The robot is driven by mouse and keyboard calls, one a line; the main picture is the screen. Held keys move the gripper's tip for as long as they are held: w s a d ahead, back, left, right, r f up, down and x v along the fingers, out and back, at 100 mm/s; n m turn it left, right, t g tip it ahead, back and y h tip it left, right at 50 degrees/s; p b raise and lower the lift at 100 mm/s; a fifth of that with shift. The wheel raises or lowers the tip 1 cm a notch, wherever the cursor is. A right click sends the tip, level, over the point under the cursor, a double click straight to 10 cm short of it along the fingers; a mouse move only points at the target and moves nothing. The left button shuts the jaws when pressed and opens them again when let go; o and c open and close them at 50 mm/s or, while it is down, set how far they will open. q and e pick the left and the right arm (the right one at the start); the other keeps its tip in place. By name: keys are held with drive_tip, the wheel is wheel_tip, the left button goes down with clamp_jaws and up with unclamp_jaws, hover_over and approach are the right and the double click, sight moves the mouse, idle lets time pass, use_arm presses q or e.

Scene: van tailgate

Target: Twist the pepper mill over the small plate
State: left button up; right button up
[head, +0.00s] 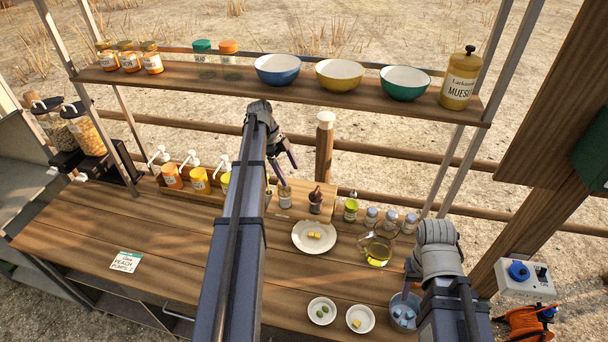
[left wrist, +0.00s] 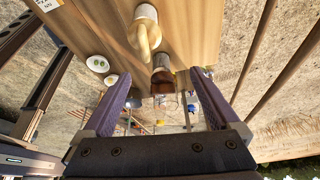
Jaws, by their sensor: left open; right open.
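A small dark brown object (head: 316,201) with a knobbed top, likely the pepper mill, stands at the back of the counter behind the small plate. The white small plate (head: 314,246) holds yellow pieces. My left gripper (head: 281,165) is open and empty above the back of the counter, up and left of the mill; its arm hides part of the counter. In the left wrist view a brown object (left wrist: 162,77), probably the mill, shows between the open fingers, apart from them. My right gripper (head: 408,276) is mostly hidden by its own wrist, over the right side of the counter.
A labelled jar (head: 285,197) stands just left of the mill. An oil jug (head: 376,250) sits right of the plate. A shelf (head: 215,78) with bowls (head: 340,74) spans above. Two dishes (head: 322,311) sit in front.

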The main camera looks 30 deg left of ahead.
use_arm(q)
drive_tip(key=a, duration=0.4)
drive_tip(key=shift+s+a, duration=0.2)
drive_tip(key=shift+a, duration=0.05)
